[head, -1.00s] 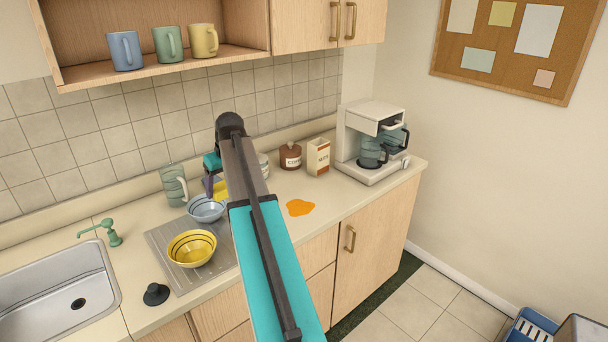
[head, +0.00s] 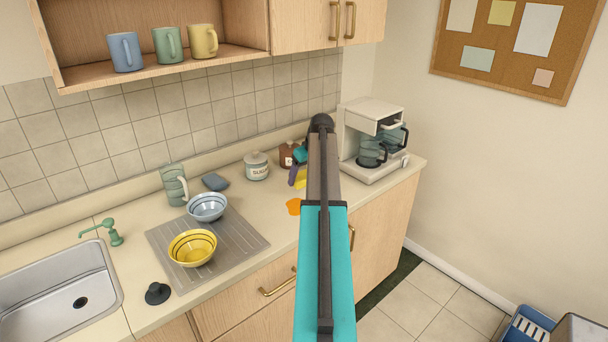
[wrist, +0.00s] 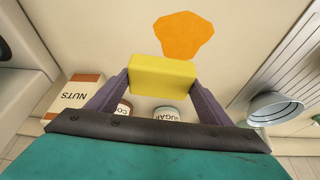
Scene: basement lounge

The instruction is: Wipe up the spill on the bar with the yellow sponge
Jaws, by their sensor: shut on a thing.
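The yellow sponge (wrist: 162,77) is held between the two purple fingers of my gripper (wrist: 160,88) in the wrist view. In the head view a bit of the sponge (head: 300,182) shows beside my arm, with my gripper (head: 297,178) partly hidden behind it. The orange spill (wrist: 184,37) lies flat on the cream counter (wrist: 105,30), just beyond the sponge in the wrist view. In the head view the spill (head: 293,207) is partly covered by my arm. The sponge appears to be apart from the spill; its height above the counter is hard to tell.
A sugar jar (head: 256,167), a brown canister (head: 287,155) and a nuts box (wrist: 74,94) stand near the wall. A coffee machine (head: 372,145) is at the right. A blue bowl (head: 207,207) and yellow bowl (head: 193,247) are left, by the drainboard (head: 240,243).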

